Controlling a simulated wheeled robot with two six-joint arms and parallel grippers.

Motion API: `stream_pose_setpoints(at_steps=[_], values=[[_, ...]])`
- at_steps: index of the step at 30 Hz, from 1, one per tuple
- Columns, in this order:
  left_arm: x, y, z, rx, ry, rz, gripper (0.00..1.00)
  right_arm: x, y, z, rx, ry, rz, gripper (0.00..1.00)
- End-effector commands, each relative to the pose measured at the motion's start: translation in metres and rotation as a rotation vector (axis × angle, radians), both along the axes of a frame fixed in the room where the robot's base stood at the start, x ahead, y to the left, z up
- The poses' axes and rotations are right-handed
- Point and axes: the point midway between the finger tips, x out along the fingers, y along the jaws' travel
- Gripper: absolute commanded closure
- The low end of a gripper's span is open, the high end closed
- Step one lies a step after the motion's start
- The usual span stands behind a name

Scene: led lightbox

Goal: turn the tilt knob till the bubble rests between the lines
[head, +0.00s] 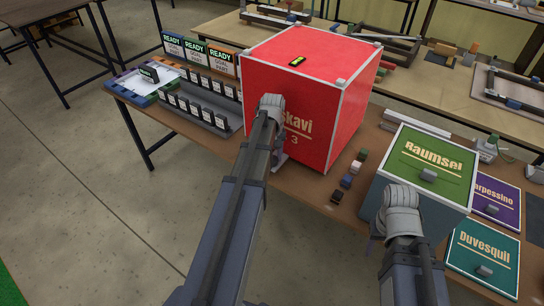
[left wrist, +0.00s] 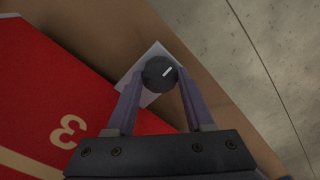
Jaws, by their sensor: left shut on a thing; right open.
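A red lightbox (head: 300,85) stands on the wooden table, with a small black-framed yellow level vial (head: 297,60) on top. The bubble and lines are too small to read. My left gripper (left wrist: 159,80) is shut on the knob, one finger on each side. In the head view my left arm hides the knob. My right gripper (head: 374,230) is open, in front of the green-lidded box, its fingers mostly hidden.
A green-lidded box (head: 432,158) stands to the right, with purple (head: 497,205) and teal (head: 484,254) panels beyond it. Small blocks (head: 346,181) lie between the boxes. Racks of dark cards (head: 200,108) and READY signs (head: 194,52) stand to the left.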

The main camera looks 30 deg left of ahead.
Motion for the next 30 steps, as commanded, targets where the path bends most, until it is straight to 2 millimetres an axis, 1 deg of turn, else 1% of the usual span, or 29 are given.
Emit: stream_pose_setpoints(at_steps=[1, 8, 15, 20, 26, 30], values=[[0.001, 0.001, 0.0, 0.002, -0.002, 0.0, 0.44, 0.0, 0.0, 0.0, 0.0, 0.0, 0.0, 0.5], [0.001, 0.0, 0.0, 0.001, -0.001, -0.001, 0.18, 0.0, 0.0, 0.0, 0.0, 0.0, 0.0, 0.5], [0.0, 0.0, 0.0, 0.001, -0.001, -0.001, 0.17, 0.0, 0.0, 0.0, 0.0, 0.0, 0.0, 0.5], [0.0, 0.0, 0.005, 0.001, -0.001, -0.001, 0.17, 0.0, 0.0, 0.005, 0.0, 0.0, 0.0, 0.5], [0.0, 0.0, 0.022, 0.001, -0.001, -0.001, 0.17, 0.0, 0.0, 0.022, 0.0, 0.0, 0.0, 0.5], [0.0, 0.0, 0.04, 0.001, -0.001, -0.001, 0.17, 0.0, 0.0, 0.04, 0.0, 0.0, 0.0, 0.5]])
